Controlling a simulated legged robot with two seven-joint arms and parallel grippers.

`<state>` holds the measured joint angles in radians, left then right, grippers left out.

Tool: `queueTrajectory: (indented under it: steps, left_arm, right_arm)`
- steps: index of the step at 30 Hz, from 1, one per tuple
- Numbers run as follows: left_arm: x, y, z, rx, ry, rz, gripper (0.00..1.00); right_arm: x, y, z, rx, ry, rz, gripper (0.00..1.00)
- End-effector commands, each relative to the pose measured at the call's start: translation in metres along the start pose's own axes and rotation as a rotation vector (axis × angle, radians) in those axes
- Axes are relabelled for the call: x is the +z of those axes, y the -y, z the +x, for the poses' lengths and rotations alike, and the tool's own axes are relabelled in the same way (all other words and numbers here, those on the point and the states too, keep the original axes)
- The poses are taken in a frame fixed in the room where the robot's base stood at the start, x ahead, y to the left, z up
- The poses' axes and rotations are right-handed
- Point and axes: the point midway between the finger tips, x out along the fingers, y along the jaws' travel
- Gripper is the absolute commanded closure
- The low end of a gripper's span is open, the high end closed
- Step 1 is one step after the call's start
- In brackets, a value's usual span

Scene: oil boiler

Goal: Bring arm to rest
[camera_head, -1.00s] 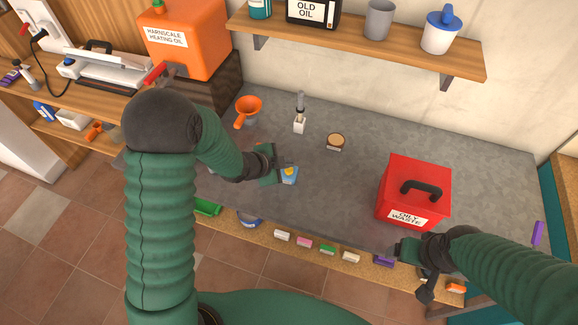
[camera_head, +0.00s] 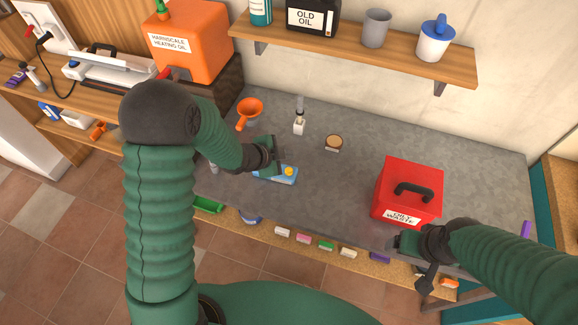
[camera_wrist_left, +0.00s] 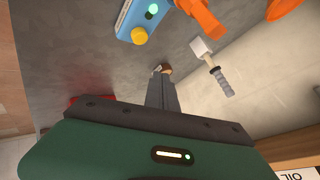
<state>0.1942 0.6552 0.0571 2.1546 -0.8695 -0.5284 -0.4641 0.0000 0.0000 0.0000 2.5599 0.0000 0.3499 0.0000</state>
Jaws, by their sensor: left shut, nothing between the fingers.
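My left gripper (camera_head: 277,154) is over the grey worktop, just above and behind a blue device with a yellow knob (camera_head: 289,171) in the head view. Its fingers are shut together and empty. In the left wrist view the closed fingers (camera_wrist_left: 163,85) point away over the worktop, and the blue device (camera_wrist_left: 142,14) is at the top, apart from them. My right gripper (camera_head: 405,243) is at the worktop's front edge, in front of the red oily waste box; its finger opening is not clear.
The red waste box (camera_head: 408,190) stands at the right of the worktop (camera_head: 330,185). A wooden shelf (camera_head: 360,50) with containers overhangs the back. An orange oil tank (camera_head: 190,45) is at left.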

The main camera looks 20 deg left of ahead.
Motion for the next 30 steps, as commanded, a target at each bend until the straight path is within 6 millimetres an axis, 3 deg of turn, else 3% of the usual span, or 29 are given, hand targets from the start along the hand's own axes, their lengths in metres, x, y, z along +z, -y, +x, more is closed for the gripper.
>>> queueTrajectory:
  steps: [20,23,25,30]
  left_arm:
    - [0.001,0.0,-0.002,-0.003,0.014,-0.015,1.0]
    - [0.009,0.004,-0.026,-0.025,0.123,-0.145,1.0]
    - [0.019,-0.002,-0.061,-0.047,0.254,-0.337,1.0]
    - [0.029,-0.072,-0.152,-0.044,0.53,-0.896,1.0]
  right_arm:
    - [0.0,0.0,0.001,0.0,0.0,0.0,0.19]
    - [0.0,0.0,0.001,0.0,0.0,0.0,0.19]
    - [0.0,0.0,0.001,0.0,0.0,0.0,0.19]
    - [0.0,0.0,0.002,0.0,0.0,0.0,0.19]
